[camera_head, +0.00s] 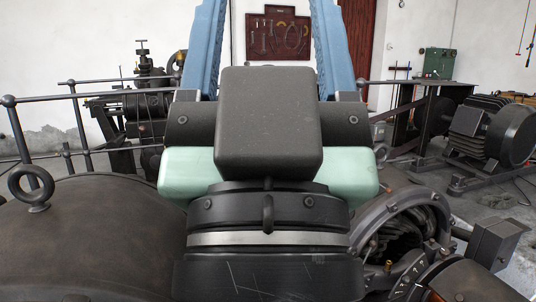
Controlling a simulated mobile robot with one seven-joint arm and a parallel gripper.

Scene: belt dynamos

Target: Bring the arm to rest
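My arm (268,125) fills the middle of the view, with a dark block in front, pale green parts on both sides and two blue links rising out of the top edge. Its dark round lower part stands in front of the machinery. My gripper is not in view, so I cannot tell whether it is open or holds anything.
A large dark rounded machine casing (90,240) with a lifting ring (31,183) is close at left. An open round machine end (405,235) is close at right. A metal railing (75,95) runs behind. A motor (490,128) stands at right; a tool board (277,34) hangs behind.

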